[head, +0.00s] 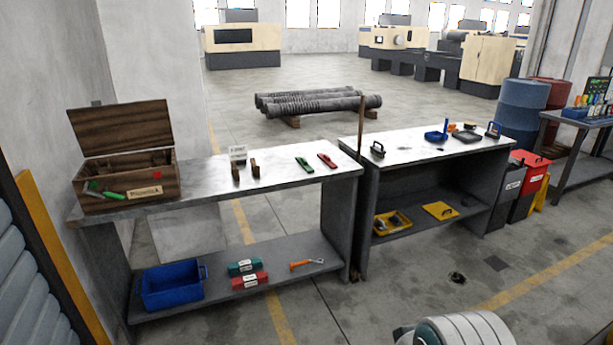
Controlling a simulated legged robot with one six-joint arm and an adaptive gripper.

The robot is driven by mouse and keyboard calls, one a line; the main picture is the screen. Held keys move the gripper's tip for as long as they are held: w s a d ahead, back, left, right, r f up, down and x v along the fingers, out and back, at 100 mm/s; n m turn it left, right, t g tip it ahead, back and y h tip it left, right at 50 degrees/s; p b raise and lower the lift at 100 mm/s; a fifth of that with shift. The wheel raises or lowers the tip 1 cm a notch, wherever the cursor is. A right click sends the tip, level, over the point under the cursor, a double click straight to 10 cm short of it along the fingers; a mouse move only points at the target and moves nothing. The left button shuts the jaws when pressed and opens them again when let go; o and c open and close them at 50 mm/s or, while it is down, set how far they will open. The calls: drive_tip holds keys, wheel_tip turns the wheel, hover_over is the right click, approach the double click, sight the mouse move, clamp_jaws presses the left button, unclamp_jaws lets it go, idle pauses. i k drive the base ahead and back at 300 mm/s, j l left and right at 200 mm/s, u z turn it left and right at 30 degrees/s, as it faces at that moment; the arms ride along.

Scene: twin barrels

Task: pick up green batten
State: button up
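A small green batten (304,164) lies flat on the left grey workbench (215,190), on the right part of its top. A similar red batten (327,160) lies just to its right, apart from it. Both lie at a slant. My gripper is not in view. A rounded white and teal part at the bottom edge looks like part of my arm, but no fingers show.
An open wooden toolbox (130,190) stands at the bench's left end. Two brown upright blocks stand mid-bench by a small sign (238,154). A thin brown post (361,128) rises between the benches. The floor in front is mostly clear.

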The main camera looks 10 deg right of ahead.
sight(301, 161)
drive_tip(key=i+l, duration=0.15)
drive_tip(key=i, duration=0.7)
drive_tip(key=i+l, duration=0.15)
drive_tip(key=i, duration=0.7)
drive_tip(key=i+l, duration=0.1)
drive_tip(key=i, duration=0.75)
drive_tip(key=i+l, duration=0.15)
drive_tip(key=i, duration=0.7)
